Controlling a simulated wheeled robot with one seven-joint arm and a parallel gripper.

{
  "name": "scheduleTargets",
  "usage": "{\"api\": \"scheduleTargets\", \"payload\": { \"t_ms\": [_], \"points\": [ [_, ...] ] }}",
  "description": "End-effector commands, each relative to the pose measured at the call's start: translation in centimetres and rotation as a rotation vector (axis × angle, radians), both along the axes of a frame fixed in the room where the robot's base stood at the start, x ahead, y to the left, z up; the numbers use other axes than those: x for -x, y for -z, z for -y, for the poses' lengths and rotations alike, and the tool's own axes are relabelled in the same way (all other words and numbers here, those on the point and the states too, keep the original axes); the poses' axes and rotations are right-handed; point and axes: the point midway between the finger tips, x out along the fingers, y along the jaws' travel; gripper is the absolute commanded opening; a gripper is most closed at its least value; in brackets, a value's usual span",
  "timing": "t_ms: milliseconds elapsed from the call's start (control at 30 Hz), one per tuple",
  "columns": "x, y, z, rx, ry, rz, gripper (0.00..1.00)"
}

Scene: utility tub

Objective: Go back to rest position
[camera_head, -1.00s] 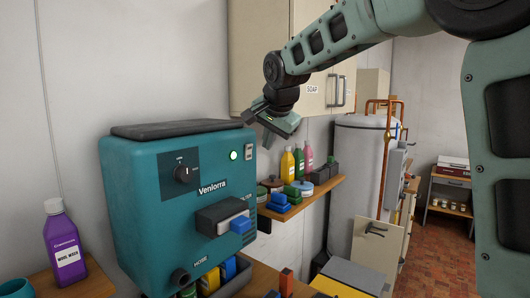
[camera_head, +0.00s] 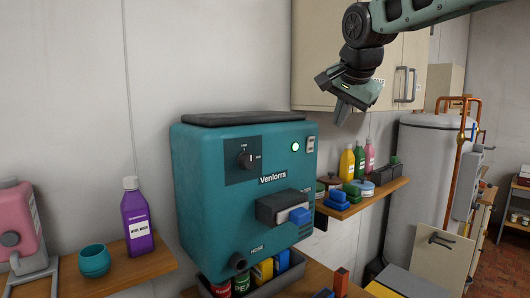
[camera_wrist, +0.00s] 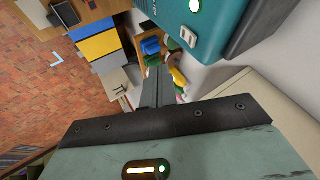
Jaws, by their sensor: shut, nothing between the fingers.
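My gripper (camera_head: 342,112) hangs from my arm at the upper middle of the head view, in front of the cream wall cabinet. It is to the upper right of the teal Venlorra machine (camera_head: 205,185), apart from it. The fingers are shut and empty, pointing down. In the wrist view, the closed fingers (camera_wrist: 155,88) point toward the shelf items, with the teal machine (camera_wrist: 235,20) at the top right.
A wooden shelf (camera_head: 375,198) with bottles and tubs is below my gripper. A purple bottle (camera_head: 138,217), teal cup (camera_head: 94,261) and pink jug (camera_head: 20,225) stand at left. A white tank (camera_head: 425,170) stands at right. Open brick floor (camera_wrist: 45,110) shows in the wrist view.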

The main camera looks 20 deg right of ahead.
Motion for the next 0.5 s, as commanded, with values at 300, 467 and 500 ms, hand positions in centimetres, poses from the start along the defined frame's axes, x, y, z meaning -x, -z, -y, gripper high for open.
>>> {"api": "scheduleTargets", "payload": {
  "t_ms": [300, 467, 500],
  "points": [
    [2.3, 6.5, -6.5, 0.057, -0.268, -0.117, 0.0],
    [7.5, 14.2, -13.7, 0.135, -0.624, -0.243, 0.0],
    [9.2, 16.1, -15.3, 0.156, -0.714, -0.276, 0.0]
  ]
}}
